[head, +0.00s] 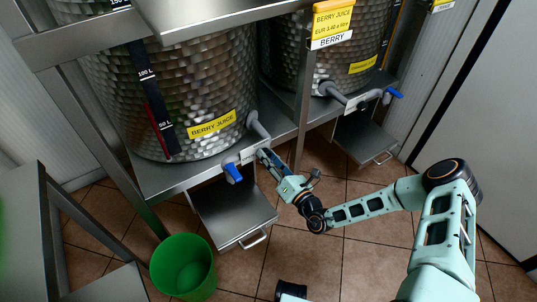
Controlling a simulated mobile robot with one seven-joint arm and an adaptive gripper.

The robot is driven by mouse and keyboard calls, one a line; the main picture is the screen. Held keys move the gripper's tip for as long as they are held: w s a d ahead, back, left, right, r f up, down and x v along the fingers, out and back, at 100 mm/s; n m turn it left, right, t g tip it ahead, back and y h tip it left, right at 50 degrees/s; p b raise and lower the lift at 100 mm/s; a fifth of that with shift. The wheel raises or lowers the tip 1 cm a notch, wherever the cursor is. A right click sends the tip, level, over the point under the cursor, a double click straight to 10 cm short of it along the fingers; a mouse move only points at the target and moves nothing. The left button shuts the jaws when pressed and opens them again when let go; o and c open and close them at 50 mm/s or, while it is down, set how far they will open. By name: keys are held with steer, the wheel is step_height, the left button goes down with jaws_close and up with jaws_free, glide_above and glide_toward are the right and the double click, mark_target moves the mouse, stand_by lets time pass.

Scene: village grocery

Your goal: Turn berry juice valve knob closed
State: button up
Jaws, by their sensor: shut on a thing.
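The berry juice tank (160,95) is a dimpled steel drum with a yellow "BERRY JUICE" label, at the left in the head view. A grey outlet pipe (257,127) leads from it to the berry juice valve (246,158), at the front edge of the steel stand. A blue knob (233,173) sticks out at the valve's lower left. My gripper (263,155) reaches in from the lower right, at the valve's right end. Its jaws are shut on a part of the valve. The fingertips are too small to show exactly which part is between them.
A second tank (345,35) with its own blue-handled valve (393,93) stands at the right. A steel drip tray (235,212) sits below the berry valve, and a green bucket (183,268) stands on the tiled floor. A steel post (303,100) rises close to my gripper.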

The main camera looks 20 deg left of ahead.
steer(key=m+p, duration=0.1)
steer(key=m, duration=0.4)
steer(key=shift+f, duration=0.1)
steer(key=shift+m, duration=0.3)
stand_by(0.4)
steer(key=o, duration=1.2)
steer(key=shift+c, duration=0.2)
steer(key=shift+t, duration=0.3)
steer(key=v, duration=1.2)
